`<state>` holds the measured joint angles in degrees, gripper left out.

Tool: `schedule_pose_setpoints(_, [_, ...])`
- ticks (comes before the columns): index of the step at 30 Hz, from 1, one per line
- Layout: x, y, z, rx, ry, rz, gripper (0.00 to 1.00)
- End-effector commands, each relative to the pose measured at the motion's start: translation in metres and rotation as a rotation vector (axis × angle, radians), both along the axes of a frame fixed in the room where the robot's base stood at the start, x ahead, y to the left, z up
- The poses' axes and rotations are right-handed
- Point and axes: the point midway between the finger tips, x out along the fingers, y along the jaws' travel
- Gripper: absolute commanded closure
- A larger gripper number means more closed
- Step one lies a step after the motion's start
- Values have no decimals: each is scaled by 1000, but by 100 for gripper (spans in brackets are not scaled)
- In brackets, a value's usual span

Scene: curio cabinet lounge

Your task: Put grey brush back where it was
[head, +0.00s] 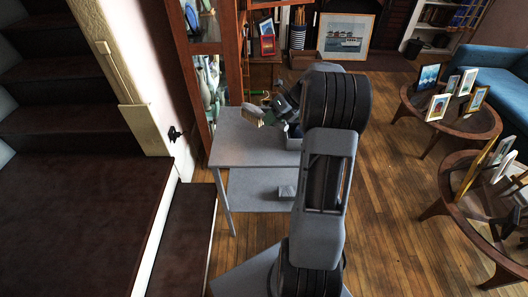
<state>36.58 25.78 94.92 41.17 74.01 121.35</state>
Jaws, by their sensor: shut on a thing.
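My arm reaches forward over a small grey table (232,150) in the head view. My gripper (265,116) is above the table's far part, small and partly hidden by my own wrist. It is shut on a small pale thing with a light, blocky end, which looks like the grey brush (252,114). The brush is tilted and appears held above the tabletop; the exact gap cannot be told. A blue-grey container (293,132) stands on the table to the right of the gripper, partly hidden by my arm.
A wooden glass-fronted cabinet (203,75) with vases stands behind the table at left. A small grey block (287,191) lies on the table's lower shelf (255,188). Stairs (65,130) are at left. Round tables (450,118) with framed pictures stand at right, with open wooden floor (385,190) between.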

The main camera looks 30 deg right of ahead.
Motion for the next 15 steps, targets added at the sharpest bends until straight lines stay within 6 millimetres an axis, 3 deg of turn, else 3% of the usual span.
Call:
schedule_pose_setpoints(6, [-19,27,-36,1,1,1,100])
schedule_pose_setpoints(15, [-27,39,-53,-1,-2,-1,100])
